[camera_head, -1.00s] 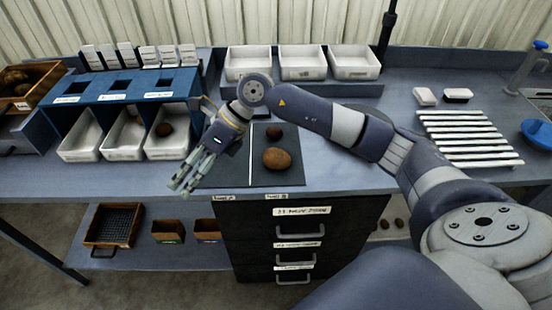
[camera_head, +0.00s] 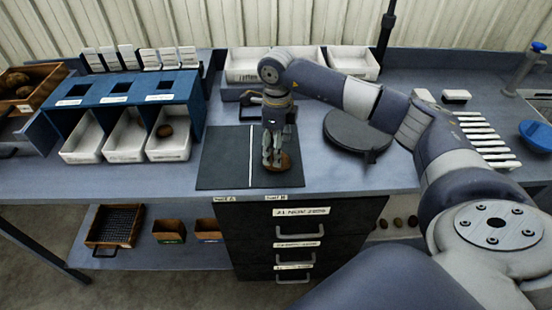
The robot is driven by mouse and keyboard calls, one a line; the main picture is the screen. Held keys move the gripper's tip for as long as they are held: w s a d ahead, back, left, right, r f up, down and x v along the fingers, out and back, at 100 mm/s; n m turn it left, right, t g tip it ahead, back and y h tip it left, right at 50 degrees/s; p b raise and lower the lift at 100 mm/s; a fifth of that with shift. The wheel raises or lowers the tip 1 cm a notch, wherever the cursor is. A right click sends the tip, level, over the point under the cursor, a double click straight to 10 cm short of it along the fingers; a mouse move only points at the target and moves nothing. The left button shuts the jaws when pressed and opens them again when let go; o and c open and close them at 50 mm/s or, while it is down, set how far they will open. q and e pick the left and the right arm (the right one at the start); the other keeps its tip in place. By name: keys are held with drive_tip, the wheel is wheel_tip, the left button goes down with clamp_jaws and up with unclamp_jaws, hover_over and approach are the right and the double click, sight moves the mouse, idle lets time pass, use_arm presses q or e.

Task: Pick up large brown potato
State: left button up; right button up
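The large brown potato (camera_head: 286,163) lies on the right half of the dark mat (camera_head: 222,172), partly hidden by my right gripper. My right gripper (camera_head: 272,164) points straight down, with its fingertips over or beside the potato at mat height. Its fingers overlap the potato in this view, and I cannot tell whether they touch it or are closed around it. The smaller dark potato behind it on the mat is hidden by the gripper. My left gripper is not in view.
A blue rack (camera_head: 122,95) holds white bins at the left; one bin (camera_head: 168,150) contains a brown potato. White trays (camera_head: 245,66) stand at the back. A round black plate (camera_head: 357,132) and white slats (camera_head: 488,140) lie right of the mat. Drawers (camera_head: 300,235) are below.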

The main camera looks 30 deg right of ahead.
drive_tip(key=f, duration=0.1)
drive_tip(key=f+p, duration=0.1)
drive_tip(key=f, duration=0.1)
drive_tip(key=f+p, duration=0.1)
drive_tip(key=shift+s+a+f, duration=0.2)
drive_tip(key=shift+a, duration=0.05)
drive_tip(key=shift+f, duration=0.3)
drive_tip(key=c, duration=1.2)
